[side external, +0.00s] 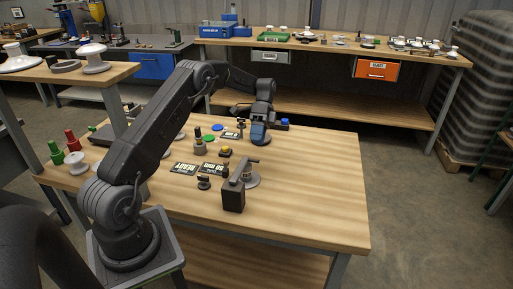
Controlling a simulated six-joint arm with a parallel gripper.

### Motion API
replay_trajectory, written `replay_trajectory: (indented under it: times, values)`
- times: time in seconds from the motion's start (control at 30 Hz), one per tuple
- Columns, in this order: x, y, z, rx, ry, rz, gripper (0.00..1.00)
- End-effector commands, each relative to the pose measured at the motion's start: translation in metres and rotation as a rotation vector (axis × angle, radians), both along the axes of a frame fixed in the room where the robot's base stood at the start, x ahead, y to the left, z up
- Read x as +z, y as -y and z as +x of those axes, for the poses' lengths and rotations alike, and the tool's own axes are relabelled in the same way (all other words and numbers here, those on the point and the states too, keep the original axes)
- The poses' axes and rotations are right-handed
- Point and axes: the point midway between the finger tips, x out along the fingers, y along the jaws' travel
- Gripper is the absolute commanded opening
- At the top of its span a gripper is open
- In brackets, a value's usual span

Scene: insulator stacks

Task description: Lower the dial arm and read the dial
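A dark grey block (233,197) stands upright near the front middle of the wooden bench. A slim arm (245,168) runs from its top toward the back right, above a round grey disc (252,181). This looks like the dial stand and its arm; no dial face or reading can be made out. My gripper (259,140) points down over the bench behind the block, apart from it. Its lower end shows blue, and I cannot tell whether that is fingers or a held thing, or whether it is open.
Black "READY" (184,168) and other label plates (214,168) lie left of the block. A small black knob (204,183) and a yellow-topped button (225,152) stand nearby. The bench's front right (320,215) is clear. A rear bench (330,45) holds insulator parts.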

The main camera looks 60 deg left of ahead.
Motion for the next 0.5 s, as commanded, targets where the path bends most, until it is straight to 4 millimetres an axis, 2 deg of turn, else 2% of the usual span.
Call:
replay_trajectory:
  times: [0.1, 0.2, 0.33, 0.5]
  values:
    - [0.023, 0.0, 0.0, 0.001, 0.003, 0.002, 0.38]
    - [0.036, 0.0, 0.0, 0.001, 0.002, 0.001, 0.38]
    - [0.046, 0.0, 0.0, 0.001, -0.001, 0.001, 0.38]
    - [0.049, 0.0, 0.0, 0.001, -0.001, 0.001, 0.38]
